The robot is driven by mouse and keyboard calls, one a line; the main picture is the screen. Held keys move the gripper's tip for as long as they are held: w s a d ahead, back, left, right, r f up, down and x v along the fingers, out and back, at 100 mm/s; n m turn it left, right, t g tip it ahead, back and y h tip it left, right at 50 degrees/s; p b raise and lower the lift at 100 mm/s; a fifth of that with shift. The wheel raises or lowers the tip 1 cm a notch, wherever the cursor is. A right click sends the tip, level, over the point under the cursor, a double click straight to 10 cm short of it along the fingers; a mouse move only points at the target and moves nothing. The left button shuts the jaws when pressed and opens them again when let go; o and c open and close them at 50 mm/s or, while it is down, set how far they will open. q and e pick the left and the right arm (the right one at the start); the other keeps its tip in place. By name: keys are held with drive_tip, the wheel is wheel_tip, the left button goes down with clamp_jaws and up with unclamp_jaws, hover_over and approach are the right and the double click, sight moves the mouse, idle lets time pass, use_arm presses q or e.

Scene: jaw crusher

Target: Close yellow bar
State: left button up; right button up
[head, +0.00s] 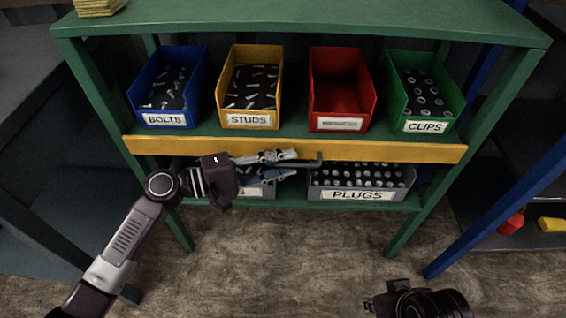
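The yellow bar (390,151) runs level across the front of the green rack, just below the upper shelf bins. A thin dark bent handle (319,160) shows just below the bar's middle, its right end turned up towards the bar. My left gripper (285,165) reaches in from the left in front of the bar's lower edge. Its two fingers are apart, one above and one below the dark handle; I cannot tell whether they touch it. My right gripper (372,303) is low at the bottom right, away from the bar, and its fingers are mostly hidden.
Blue (166,90), yellow (250,90), red (340,90) and green (424,95) bins stand on the upper shelf. A grey PLUGS bin (358,194) sits below, beside another grey bin partly hidden by my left gripper. The floor (300,250) in front is clear.

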use_arm(q)
drive_tip(key=v, duration=1.2)
idle(0.4)
